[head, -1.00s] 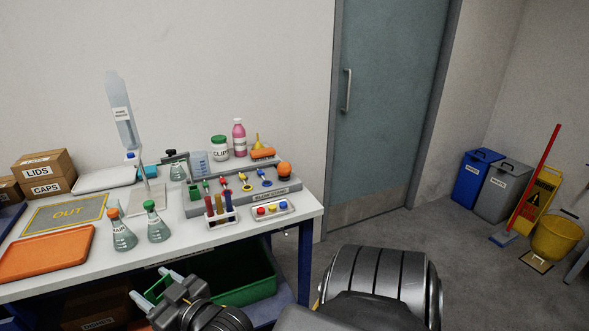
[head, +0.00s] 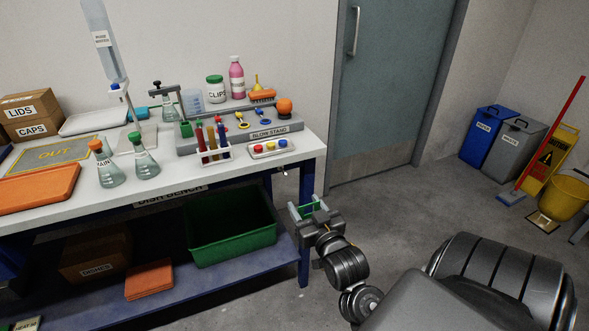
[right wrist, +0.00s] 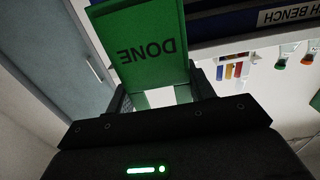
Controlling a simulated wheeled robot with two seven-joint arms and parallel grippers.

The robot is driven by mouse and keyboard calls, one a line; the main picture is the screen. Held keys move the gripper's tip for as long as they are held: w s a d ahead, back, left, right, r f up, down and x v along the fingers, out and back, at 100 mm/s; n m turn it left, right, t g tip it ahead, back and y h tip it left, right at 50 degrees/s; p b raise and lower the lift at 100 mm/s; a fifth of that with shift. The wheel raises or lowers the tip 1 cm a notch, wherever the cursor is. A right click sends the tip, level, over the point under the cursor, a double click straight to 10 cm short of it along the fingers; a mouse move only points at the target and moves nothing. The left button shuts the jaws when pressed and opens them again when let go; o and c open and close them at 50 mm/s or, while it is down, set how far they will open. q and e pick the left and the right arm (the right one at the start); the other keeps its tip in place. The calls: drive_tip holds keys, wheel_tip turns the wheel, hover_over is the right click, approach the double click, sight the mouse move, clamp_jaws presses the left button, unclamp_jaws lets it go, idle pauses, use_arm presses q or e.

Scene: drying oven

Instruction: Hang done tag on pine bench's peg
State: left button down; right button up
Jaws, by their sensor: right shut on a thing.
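My right gripper (head: 306,208) is shut on a green tag; its fingers hold the tag's edge. In the right wrist view the tag (right wrist: 140,42) reads DONE, upside down, and spans between the fingers (right wrist: 160,95). In the head view the tag shows only as a thin green piece. The gripper is off the right end of the white-topped bench (head: 240,166), apart from it. A small pale peg-like bit (head: 285,172) sticks out near the bench's front right corner. The bench label (head: 170,196) is not readable in the head view. My left gripper is not in view.
The bench top holds flasks, a test-tube rack (head: 213,157), a grey stand (head: 270,131) and an orange tray (head: 40,183). A green bin (head: 232,238) sits on the lower shelf. Open floor lies to the right, before the door (head: 388,90).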

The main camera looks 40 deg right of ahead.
drive_tip(key=shift+w, duration=0.1)
approach(281, 169)
drive_tip(key=shift+x, duration=3.65)
drive_tip(key=x, duration=0.2)
drive_tip(key=shift+w+d+f+b, duration=0.15)
drive_tip(key=shift+w+d+b, duration=0.05)
drive_tip(key=shift+w+b, duration=0.15)
drive_tip(key=shift+w+d+f+p, duration=0.15)
drive_tip(key=shift+w+f+p, duration=0.2)
drive_tip(key=shift+f+p, duration=0.2)
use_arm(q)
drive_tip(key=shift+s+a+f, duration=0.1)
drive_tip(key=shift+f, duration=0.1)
use_arm(e)
drive_tip(key=shift+f, duration=0.15)
drive_tip(key=shift+f, duration=0.1)
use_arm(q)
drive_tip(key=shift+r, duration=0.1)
use_arm(e)
drive_tip(key=o, duration=0.9)
